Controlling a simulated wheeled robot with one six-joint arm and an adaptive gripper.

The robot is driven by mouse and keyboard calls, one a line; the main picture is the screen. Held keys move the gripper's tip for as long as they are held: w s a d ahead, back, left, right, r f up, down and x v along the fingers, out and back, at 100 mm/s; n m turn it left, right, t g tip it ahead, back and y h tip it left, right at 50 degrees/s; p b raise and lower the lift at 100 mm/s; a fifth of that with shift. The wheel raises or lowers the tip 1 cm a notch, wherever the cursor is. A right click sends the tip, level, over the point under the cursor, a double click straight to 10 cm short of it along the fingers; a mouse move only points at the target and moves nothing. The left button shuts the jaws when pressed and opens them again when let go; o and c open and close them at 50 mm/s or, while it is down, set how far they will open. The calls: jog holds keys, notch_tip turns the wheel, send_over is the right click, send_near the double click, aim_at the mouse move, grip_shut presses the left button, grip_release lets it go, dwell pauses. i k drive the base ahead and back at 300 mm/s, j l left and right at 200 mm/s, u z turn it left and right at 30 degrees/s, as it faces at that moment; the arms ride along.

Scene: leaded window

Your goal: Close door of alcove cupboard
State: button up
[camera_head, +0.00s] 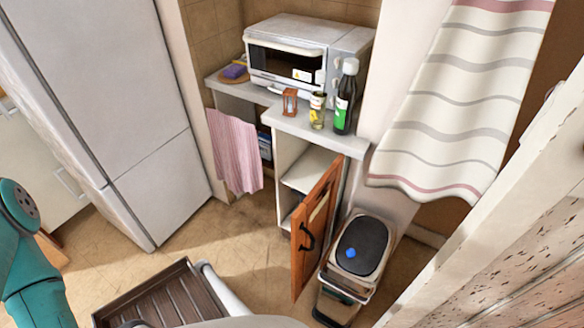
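The alcove cupboard (317,137) stands below a grey worktop in the middle of the head view. Its orange-brown wooden door (315,232) is hinged at the right and stands wide open, swung out towards me. A dark curved handle (306,236) is on the door. The cupboard's pale inner shelf (312,172) shows through the opening. Part of my teal arm shows at the left edge, apart from the door. My gripper is not in view.
A pedal bin (361,246) stands just right of the open door. A tall white fridge (110,100) is at the left. A pink towel (234,152) hangs left of the cupboard. A bottle (345,98) and a toaster oven (290,58) stand above. Some floor (255,250) before the cupboard is clear.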

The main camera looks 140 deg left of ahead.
aim_at(311, 221)
jog(key=i+l+u, duration=0.1)
jog(key=u, duration=1.8)
jog(key=i+u, duration=0.15)
jog(key=u, duration=1.6)
jog(key=k+j+z, duration=0.1)
jog(key=k+z, duration=0.2)
jog(key=k, duration=0.15)
jog(key=k+z, duration=0.3)
jog(key=k, duration=0.2)
